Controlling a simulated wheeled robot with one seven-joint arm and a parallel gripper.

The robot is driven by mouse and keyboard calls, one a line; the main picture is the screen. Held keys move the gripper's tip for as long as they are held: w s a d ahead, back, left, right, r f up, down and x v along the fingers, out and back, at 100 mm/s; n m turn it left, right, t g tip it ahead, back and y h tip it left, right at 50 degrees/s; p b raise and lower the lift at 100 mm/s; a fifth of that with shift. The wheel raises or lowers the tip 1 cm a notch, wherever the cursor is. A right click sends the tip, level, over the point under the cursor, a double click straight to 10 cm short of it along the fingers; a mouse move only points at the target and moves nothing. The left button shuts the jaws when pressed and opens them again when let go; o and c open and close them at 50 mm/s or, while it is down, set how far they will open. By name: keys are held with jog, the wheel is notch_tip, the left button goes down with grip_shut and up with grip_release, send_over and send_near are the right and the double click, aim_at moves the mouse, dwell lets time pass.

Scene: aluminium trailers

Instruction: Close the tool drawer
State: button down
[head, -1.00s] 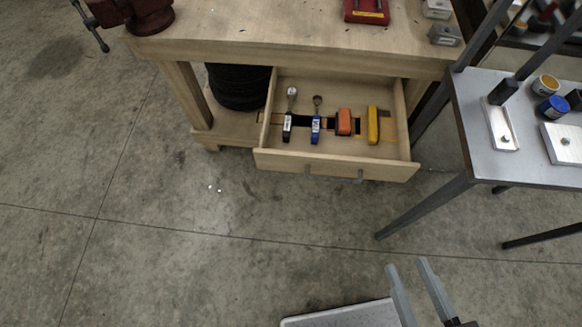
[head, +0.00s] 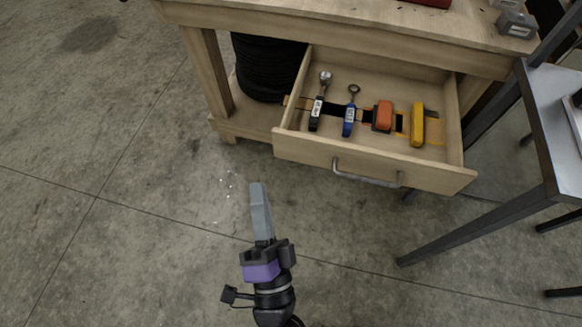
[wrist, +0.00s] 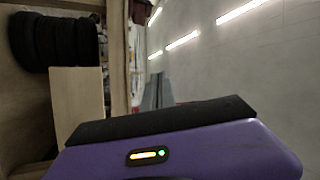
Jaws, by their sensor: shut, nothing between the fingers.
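The wooden tool drawer (head: 375,163) is pulled out of the workbench (head: 340,32), with a metal bar handle (head: 367,177) on its front. Inside lie a black-handled tool (head: 317,109), a blue-handled tool (head: 349,118), an orange tool (head: 382,115) and a yellow tool (head: 417,125). My gripper (head: 259,188) is shut and empty, in front of the drawer and left of its handle, apart from it. In the wrist view, a pale wooden panel (wrist: 77,98), seemingly the drawer, shows at left, beside my gripper's fingers (wrist: 157,92).
A black stack of tyres (head: 266,68) stands on the bench's lower shelf, left of the drawer. A metal table (head: 540,125) with slanting legs stands close on the right. The concrete floor at left and in front is clear.

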jog(key=w+a+f+m+g+h+b, duration=0.1)
jog(key=w+a+f+m+h+b, duration=0.15)
jog(key=f+m, duration=0.35)
jog(key=m+g+h+p, duration=0.1)
jog(key=m+g+h, duration=0.25)
jog(key=h, duration=0.25)
send_near(294, 150)
jog(key=shift+y, duration=0.25)
jog(key=x, duration=0.6)
jog(key=shift+w+d, duration=0.3)
jog(key=shift+w, duration=0.05)
